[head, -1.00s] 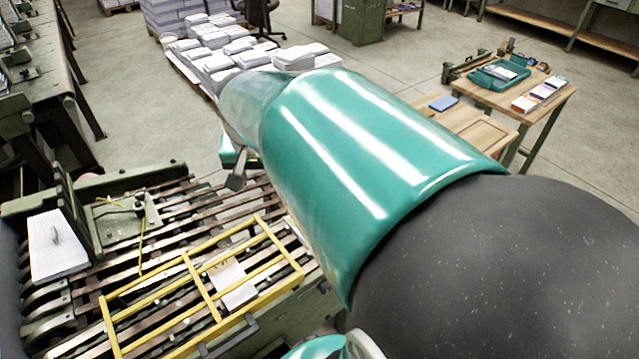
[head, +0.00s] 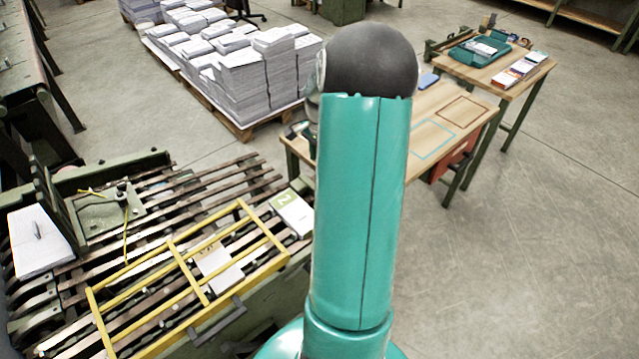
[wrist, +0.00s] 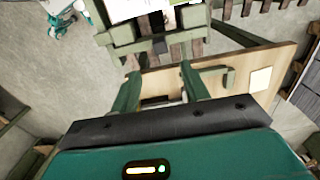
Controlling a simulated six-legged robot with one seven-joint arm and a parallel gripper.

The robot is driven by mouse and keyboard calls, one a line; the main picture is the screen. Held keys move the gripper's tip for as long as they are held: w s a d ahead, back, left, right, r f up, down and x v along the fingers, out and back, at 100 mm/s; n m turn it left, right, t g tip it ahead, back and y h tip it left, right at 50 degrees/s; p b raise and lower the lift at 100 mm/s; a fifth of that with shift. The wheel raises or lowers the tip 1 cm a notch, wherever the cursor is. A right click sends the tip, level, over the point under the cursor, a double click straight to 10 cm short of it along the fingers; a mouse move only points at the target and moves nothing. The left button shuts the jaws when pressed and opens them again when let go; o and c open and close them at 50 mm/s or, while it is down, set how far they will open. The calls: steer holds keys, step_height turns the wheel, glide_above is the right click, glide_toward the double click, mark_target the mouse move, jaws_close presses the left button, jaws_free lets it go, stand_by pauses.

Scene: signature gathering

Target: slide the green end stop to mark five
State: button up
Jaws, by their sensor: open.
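My gripper (wrist: 160,72) shows in the wrist view as two dark green fingers spread apart, with nothing seen held between them. Beyond and beside the fingers is a wooden tabletop (wrist: 272,68). A dark green bar (wrist: 213,76) lies on it, just right of the right finger. I cannot tell whether this bar is the green end stop, and I can read no mark numbers. In the head view my raised arm hides the gripper and part of the wooden table (head: 465,103). A dark green piece also shows at that table's left end (head: 297,130).
At left in the head view is a slatted machine (head: 215,185) with a yellow frame (head: 172,250) and a card marked 2 (head: 291,212). Paper stacks (head: 245,85) stand on a pallet behind. A second table (head: 545,68) is at right. The floor at lower right is clear.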

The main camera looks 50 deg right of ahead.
step_height(320, 180, down, 11)
steer(key=shift+r, duration=0.1)
stand_by(0.3)
jaws_close()
